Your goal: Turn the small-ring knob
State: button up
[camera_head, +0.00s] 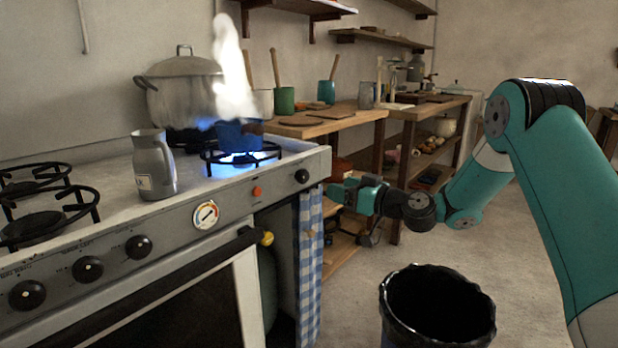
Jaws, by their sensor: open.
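The stove's front panel carries several black knobs. One black knob (302,176) sits alone at the panel's right end, nearest my gripper. Others sit at the left: a knob (138,246), a knob (88,268) and a knob (27,294). Their labels are too small to read, so I cannot tell for certain which is the small-ring knob. A small lit ring (246,158) burns blue at the right of the hob under a blue pot (239,134), with white steam above. My gripper (335,190) is open and empty, just right of the right-end knob and apart from it.
A grey jug (153,164) stands on the stove top, with a large lidded pot (182,88) behind. The panel also has a gauge (206,214) and a red button (257,191). A checked cloth (309,260) hangs below. A black bin (437,308) stands on the floor.

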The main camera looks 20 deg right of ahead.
aim_at(306, 177)
jog(key=x, duration=1)
jog(key=shift+w+a, duration=0.25)
jog(key=shift+w, duration=0.05)
jog(key=c, duration=0.9)
